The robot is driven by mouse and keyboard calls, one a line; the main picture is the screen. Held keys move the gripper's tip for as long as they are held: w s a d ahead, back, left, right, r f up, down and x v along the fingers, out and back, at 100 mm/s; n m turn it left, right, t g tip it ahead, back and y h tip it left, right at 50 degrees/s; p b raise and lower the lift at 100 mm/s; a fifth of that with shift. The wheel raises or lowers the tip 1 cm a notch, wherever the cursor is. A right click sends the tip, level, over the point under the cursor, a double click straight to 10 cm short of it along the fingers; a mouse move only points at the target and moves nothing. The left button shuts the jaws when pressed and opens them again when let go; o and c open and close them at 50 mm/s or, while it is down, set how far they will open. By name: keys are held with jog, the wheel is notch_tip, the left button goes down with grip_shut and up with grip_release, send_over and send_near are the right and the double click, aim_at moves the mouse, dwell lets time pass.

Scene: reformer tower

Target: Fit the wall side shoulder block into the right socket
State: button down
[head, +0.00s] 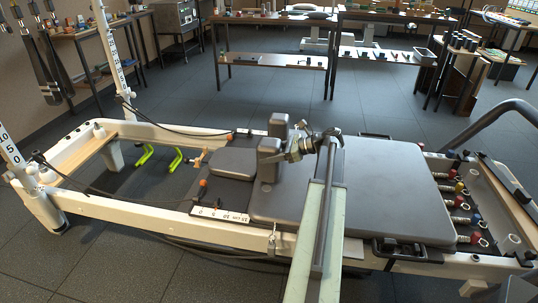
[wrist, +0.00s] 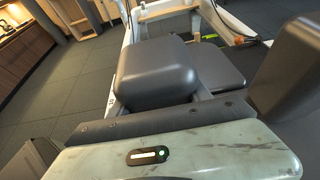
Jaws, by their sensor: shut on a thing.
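A grey padded shoulder block (head: 268,158) stands upright at the head end of the reformer carriage, on its near side. My gripper (head: 288,152) reaches it from the right and is shut on it. In the wrist view the held block (wrist: 155,72) fills the middle, just beyond my gripper's dark edge. A second shoulder block (head: 278,125) stands behind it on the far side; it also shows large at the right of the wrist view (wrist: 292,75). The sockets are hidden, so I cannot tell whether the held block's post is in one.
The flat headrest (head: 234,162) lies left of the blocks. The padded carriage (head: 390,195) extends right toward coloured springs (head: 460,205). Black ropes (head: 140,195) run along the white frame (head: 150,218). Tables with small items (head: 275,60) stand at the back; the floor between is clear.

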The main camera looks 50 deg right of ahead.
jog(key=shift+f+b, duration=0.35)
jog(key=shift+f, duration=0.05)
jog(key=shift+c, duration=2)
grip_release()
jog(key=p+v, duration=0.3)
jog(key=v, duration=0.4)
jog(key=shift+s+r, duration=0.2)
jog(key=shift+s, duration=0.1)
jog(key=shift+d, duration=0.1)
